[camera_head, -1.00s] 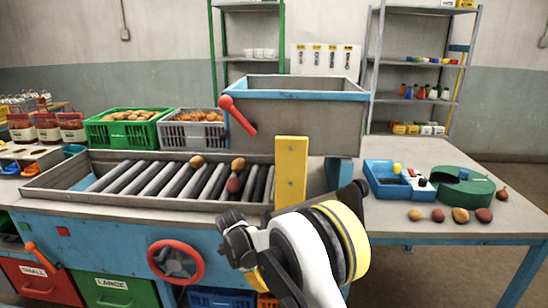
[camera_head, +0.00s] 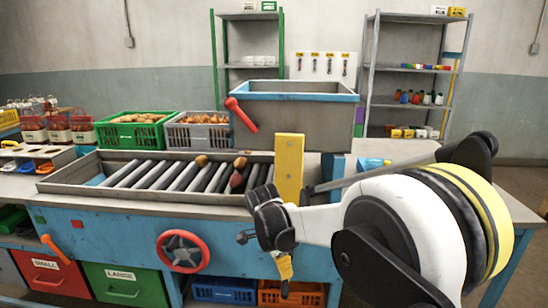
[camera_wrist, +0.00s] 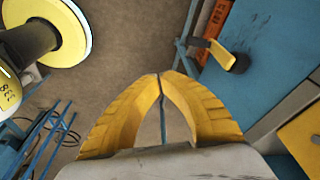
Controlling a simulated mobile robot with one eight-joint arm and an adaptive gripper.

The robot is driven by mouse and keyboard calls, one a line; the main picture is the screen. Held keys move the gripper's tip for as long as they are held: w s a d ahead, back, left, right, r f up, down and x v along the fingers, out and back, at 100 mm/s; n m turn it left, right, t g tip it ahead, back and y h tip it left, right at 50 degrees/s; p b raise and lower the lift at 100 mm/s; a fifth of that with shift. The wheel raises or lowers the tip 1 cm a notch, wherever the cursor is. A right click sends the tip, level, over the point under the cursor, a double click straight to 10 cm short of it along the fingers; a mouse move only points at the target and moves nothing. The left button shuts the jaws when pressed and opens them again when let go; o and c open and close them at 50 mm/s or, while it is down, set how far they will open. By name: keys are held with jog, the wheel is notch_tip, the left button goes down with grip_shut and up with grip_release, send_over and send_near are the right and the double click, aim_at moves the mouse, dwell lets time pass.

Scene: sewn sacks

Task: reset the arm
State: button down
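My gripper (camera_head: 285,288) hangs in front of the blue sorting bench (camera_head: 105,235), fingers pointing down, below the bench top. In the wrist view my gripper (camera_wrist: 159,75) has its two yellow fingers closed tip to tip, with nothing seen between them. My white, black and yellow arm fills the right of the head view and hides much of the right tabletop.
A roller tray (camera_head: 160,173) on the bench holds a few brown and reddish produce pieces. A yellow post (camera_head: 289,165) and grey hopper (camera_head: 300,118) stand close behind my gripper. A red handwheel (camera_head: 183,251) juts from the bench front. Bare floor (camera_wrist: 130,35) shows below my fingers.

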jog(key=s+d+r+n+t+y, duration=0.15)
jog(key=s+d+r+n, duration=0.25)
jog(key=s+d+r, duration=0.4)
jog(key=s+d+r+n+t, duration=0.2)
jog(key=s+d+n, duration=0.2)
jog(key=s, duration=0.4)
jog(key=s+d+r+n+t, duration=0.1)
jog(key=s+d+n+t, duration=0.2)
jog(key=s+n, duration=0.3)
jog(key=s+d+y, duration=0.1)
jog(key=s, duration=0.2)
jog(key=shift+r+n, duration=0.3)
jog(key=shift+r, duration=0.1)
